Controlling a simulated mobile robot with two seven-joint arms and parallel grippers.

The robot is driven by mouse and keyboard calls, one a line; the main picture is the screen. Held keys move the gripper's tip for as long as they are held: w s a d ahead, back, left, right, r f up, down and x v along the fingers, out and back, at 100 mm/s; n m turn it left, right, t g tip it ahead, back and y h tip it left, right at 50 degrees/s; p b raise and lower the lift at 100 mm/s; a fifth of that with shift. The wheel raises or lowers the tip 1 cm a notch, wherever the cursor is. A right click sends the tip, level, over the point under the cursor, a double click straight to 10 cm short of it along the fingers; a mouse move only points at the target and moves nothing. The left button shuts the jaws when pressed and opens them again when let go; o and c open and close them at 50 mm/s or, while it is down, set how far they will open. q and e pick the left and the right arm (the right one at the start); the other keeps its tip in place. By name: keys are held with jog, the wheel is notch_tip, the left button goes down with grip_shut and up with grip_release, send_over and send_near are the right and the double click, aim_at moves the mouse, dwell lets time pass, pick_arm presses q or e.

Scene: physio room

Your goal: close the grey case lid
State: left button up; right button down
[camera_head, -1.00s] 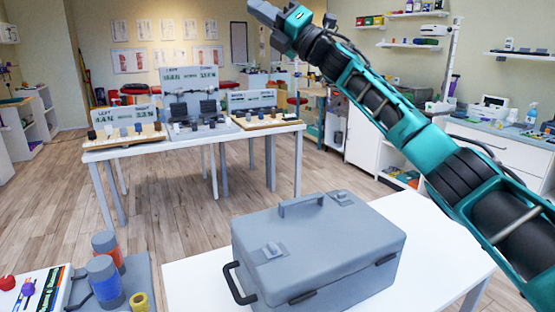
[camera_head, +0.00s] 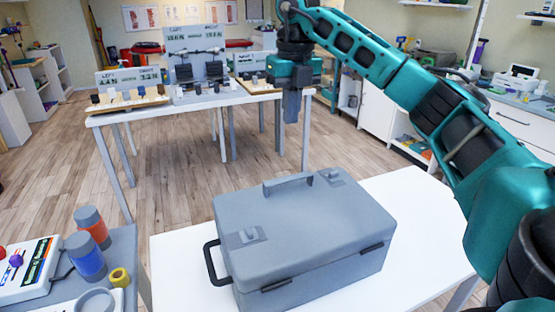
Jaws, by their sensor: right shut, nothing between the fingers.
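The grey case (camera_head: 315,262) stands on a white table in the middle foreground. Its lid (camera_head: 300,222) is down flat on the body, with a handle and two latch plates on top. A dark side handle sticks out at its left. My right gripper (camera_head: 291,108) points down, shut and empty, above and beyond the case, apart from it. My left gripper is not in view.
The white table (camera_head: 425,205) has bare room right of the case. A grey side table (camera_head: 122,245) at the left holds blue and orange cylinders (camera_head: 86,257) and a yellow ring. A white table (camera_head: 205,101) with display boards stands behind, across open floor.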

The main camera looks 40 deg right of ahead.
aim_at(289, 178)
jog(key=f, duration=0.4)
jog(key=f+b, duration=0.1)
jog(key=f, duration=0.8)
jog(key=shift+w+d, duration=0.15)
jog(key=shift+d, duration=0.1)
jog(key=shift+f, duration=0.5)
